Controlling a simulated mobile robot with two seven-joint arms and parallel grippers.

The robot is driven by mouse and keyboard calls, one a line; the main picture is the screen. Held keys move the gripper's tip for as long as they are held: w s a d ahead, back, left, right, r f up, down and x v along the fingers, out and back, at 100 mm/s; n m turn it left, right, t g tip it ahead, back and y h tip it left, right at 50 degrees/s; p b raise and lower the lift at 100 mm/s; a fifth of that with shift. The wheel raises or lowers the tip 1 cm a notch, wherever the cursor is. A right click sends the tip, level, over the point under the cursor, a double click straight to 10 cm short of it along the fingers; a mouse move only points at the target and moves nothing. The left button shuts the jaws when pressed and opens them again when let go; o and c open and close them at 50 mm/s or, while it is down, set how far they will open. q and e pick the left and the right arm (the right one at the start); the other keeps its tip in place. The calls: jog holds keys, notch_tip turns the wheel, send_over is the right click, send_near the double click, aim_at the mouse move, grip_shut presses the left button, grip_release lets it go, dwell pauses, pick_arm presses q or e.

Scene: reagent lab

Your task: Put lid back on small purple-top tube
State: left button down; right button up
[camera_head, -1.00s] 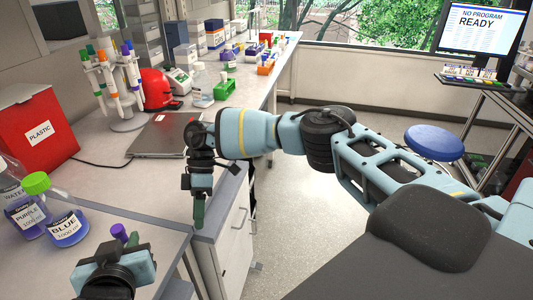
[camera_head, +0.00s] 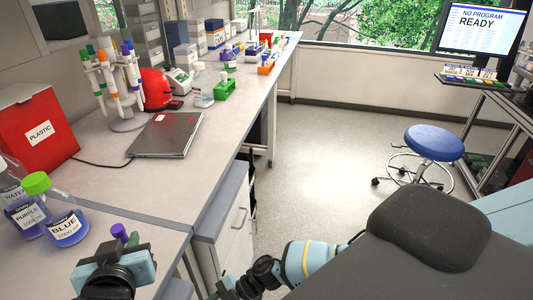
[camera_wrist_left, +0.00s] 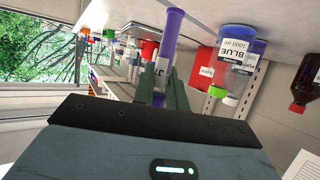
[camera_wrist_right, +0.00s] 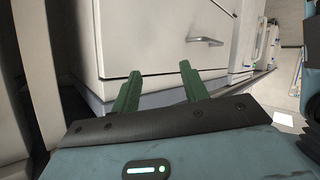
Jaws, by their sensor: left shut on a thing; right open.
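The small purple-top tube (camera_wrist_left: 166,48) is held between the fingers of my left gripper (camera_wrist_left: 163,88) in the left wrist view. Its label is partly covered by the fingers. In the head view the tube's purple top (camera_head: 119,232) shows just beyond my left gripper (camera_head: 130,244); the rest of the tube is hidden. The purple top looks like a lid on the tube, but its seating is too small to judge. My right gripper (camera_wrist_right: 158,82) is open and empty in the right wrist view, low in front of the white cabinet and away from the tube.
The BLUE bottle (camera_head: 65,222) and PURPLE bottle (camera_head: 27,215) stand left of my left gripper. A closed laptop (camera_head: 160,135) and a pipette stand (camera_head: 125,120) are on the bench behind. The white cabinet drawers (camera_wrist_right: 140,40) face my right gripper. The floor at right is clear up to a blue stool (camera_head: 433,142).

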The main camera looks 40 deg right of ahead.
jog(key=s+a+r+m+t+h, duration=0.1)
jog(key=s+a+m+t+h, duration=0.1)
jog(key=s+a+m+t, duration=0.5)
jog(key=s+d+m+h, duration=0.4)
jog(key=d+m, duration=0.1)
jog(key=d, duration=0.4)
jog(key=s+d+f+m+h, duration=0.1)
jog(key=s+d+m+h, duration=0.4)
jog(key=d, duration=0.4)
jog(key=shift+s+d+f+t, duration=0.25)
jog(key=shift+s+d+t, duration=0.05)
jog(key=shift+d+t, duration=0.1)
